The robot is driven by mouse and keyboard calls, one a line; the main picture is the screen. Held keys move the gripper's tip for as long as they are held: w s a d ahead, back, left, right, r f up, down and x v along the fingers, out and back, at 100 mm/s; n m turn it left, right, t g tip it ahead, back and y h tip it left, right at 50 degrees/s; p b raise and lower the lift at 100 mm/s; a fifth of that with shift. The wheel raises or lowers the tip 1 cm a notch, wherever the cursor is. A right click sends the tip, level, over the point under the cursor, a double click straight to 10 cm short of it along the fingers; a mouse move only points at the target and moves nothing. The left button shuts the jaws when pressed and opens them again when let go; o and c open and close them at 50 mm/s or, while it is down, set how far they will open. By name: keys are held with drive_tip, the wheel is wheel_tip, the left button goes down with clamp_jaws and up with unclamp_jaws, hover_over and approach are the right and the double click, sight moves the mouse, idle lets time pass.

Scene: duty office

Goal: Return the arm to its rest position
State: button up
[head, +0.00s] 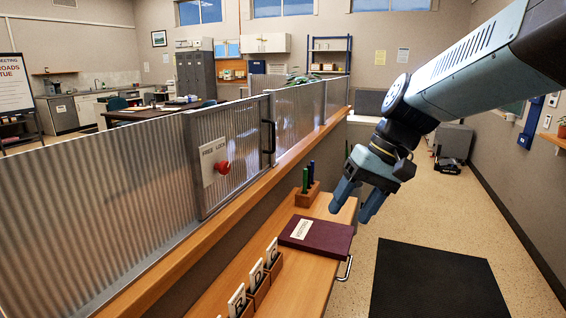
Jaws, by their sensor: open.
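My arm reaches in from the upper right of the head view. My gripper (353,207) hangs at its end with its two blue fingers apart, pointing down and a little left. It is open and nothing shows between the fingers. It is in the air at the right edge of the wooden counter, above and just right of a dark maroon book (318,238) with a pale label. No contact between the fingers and the book or counter is visible.
The wooden counter (290,290) carries a pen block (307,195) and letter cards in holders (257,281). A corrugated partition (90,205) with a red knob (223,167) stands to the left. A black mat (430,280) lies on the open floor at right. Grey lockers (196,74) stand far back.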

drive_tip(key=s+d+m+t+h, duration=0.1)
drive_tip(key=s+d+t+h, duration=0.3)
drive_tip(key=d, duration=0.6)
drive_tip(key=shift+s+r+t+h, duration=0.45)
drive_tip(key=shift+s+t, duration=0.35)
drive_tip(key=shift+s, duration=0.4)
drive_tip(key=shift+d, duration=0.1)
